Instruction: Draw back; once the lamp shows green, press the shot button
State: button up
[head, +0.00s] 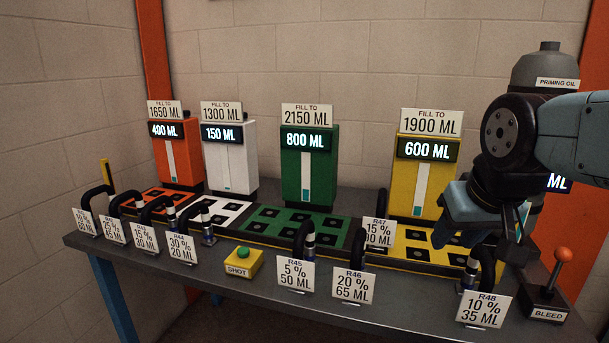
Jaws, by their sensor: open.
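The shot button (243,252) is a green dome on a yellow box labelled SHOT, at the front middle of the bench. I cannot make out a separate lamp in the head view. My gripper (503,235) is at the right, over the bench's right part, well away from the shot button. It is open, but its fingers are small and partly hidden by my wrist. A black hose (487,262) behind the R48 card (484,310) is just below it; I cannot tell whether they touch.
Orange (187,160), white (240,166), green (323,180) and yellow (407,182) units read 400, 150, 800 and 600 ML. Several carded hoses line the front. A priming oil bottle (540,66) and a bleed lever (556,270) are at the right.

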aim_at(242, 252)
jog(key=z, duration=0.15)
jog(key=k, duration=0.2)
jog(key=u, duration=0.15)
jog(key=i, duration=0.1)
jog(key=z, duration=2.6)
jog(key=k, duration=2.15)
jog(key=u, duration=1.9)
